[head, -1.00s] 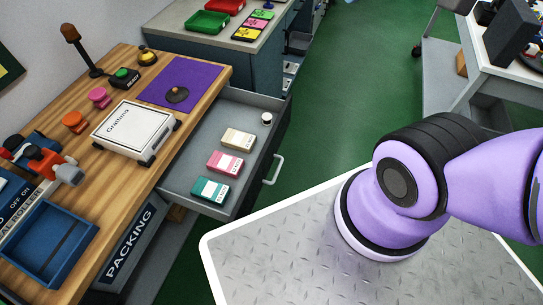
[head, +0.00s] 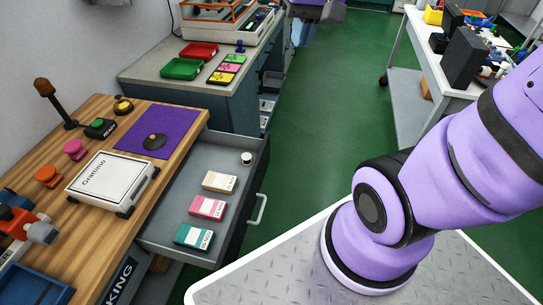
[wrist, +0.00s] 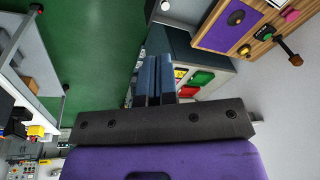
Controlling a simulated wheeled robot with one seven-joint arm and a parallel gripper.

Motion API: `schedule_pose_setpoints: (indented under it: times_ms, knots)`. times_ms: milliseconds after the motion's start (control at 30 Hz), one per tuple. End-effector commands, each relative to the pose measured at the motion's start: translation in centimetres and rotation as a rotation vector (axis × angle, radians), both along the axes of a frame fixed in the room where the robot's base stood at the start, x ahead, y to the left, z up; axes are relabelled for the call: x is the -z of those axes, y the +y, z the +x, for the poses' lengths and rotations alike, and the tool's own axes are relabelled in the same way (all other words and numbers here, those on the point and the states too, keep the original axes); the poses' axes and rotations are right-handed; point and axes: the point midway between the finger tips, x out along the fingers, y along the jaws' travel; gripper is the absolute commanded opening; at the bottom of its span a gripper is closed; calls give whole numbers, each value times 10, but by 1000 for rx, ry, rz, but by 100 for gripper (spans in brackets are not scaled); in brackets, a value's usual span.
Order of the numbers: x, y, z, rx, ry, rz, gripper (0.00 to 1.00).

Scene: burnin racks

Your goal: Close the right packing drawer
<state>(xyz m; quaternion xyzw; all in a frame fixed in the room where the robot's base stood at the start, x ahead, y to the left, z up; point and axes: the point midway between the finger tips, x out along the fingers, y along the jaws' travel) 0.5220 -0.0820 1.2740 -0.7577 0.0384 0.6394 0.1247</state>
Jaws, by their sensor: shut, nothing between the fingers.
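The right packing drawer (head: 178,225) stands pulled out from the wooden bench in the head view. Its grey tray holds a beige box (head: 219,181), a pink box (head: 207,207), a teal box (head: 194,236) and a small white round item (head: 247,158). Its pale handle (head: 258,209) is on the front panel at the right. My gripper (wrist: 157,60) shows only in the wrist view, with its two blue fingers together and nothing between them. It is apart from the drawer, and its fingers point toward the counter with the green and red trays.
A counter (head: 150,72) with a green tray (head: 183,68) stands behind. Green floor (head: 320,110) is open right of the drawer. A white table (head: 430,60) stands at the far right.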

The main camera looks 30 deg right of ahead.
Motion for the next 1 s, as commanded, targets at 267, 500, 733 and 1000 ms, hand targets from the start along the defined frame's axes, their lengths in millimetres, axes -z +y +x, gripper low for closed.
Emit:
schedule_pose_setpoints:
  times_ms: [267,500,733,1000]
  knots:
    - [45,-23,50,134,158,135,0]
    - [93,-47,86,253,276,271,0]
    - [144,-73,113,375,375,417,0]
    - [212,-104,135,526,475,609,0]
